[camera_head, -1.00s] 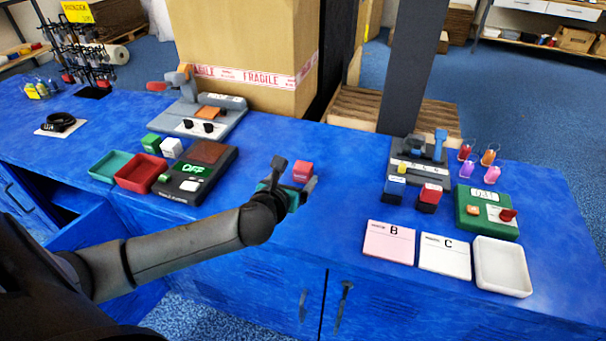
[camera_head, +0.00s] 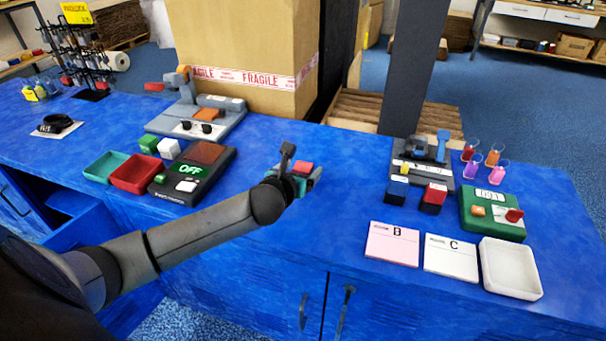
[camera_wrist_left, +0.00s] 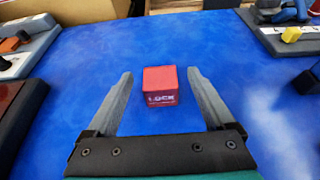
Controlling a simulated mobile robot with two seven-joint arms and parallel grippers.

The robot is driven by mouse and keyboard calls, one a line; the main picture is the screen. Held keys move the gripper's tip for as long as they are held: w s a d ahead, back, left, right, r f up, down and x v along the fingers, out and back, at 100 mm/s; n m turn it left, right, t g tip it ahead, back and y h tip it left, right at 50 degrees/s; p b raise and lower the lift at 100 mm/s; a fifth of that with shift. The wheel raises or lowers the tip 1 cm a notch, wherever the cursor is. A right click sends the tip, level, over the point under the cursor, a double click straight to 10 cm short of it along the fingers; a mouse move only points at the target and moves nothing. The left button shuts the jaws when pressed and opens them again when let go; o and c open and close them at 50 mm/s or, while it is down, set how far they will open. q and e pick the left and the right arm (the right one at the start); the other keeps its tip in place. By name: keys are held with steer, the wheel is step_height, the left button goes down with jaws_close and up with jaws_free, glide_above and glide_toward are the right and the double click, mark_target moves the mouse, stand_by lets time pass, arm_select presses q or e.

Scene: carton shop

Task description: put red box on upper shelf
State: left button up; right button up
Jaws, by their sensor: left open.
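The red box is a small red cube (camera_head: 304,167) on the blue bench, partly hidden behind my left gripper in the head view. In the left wrist view the red box (camera_wrist_left: 160,86) shows white lettering on its front and sits between the two fingers, with blue bench visible on both sides. My left gripper (camera_head: 300,164) is open, its fingers either side of the box and not visibly touching it. My right gripper is not in view. I cannot tell which surface is the upper shelf.
A large cardboard carton (camera_head: 240,50) and a dark post (camera_head: 410,70) stand behind the bench. A black device (camera_head: 196,175) lies left of the gripper. Cards (camera_head: 392,250) and a white tray (camera_head: 511,268) lie to the right. The bench between is clear.

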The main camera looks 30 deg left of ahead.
arm_select(q)
jaws_close()
stand_by(0.7)
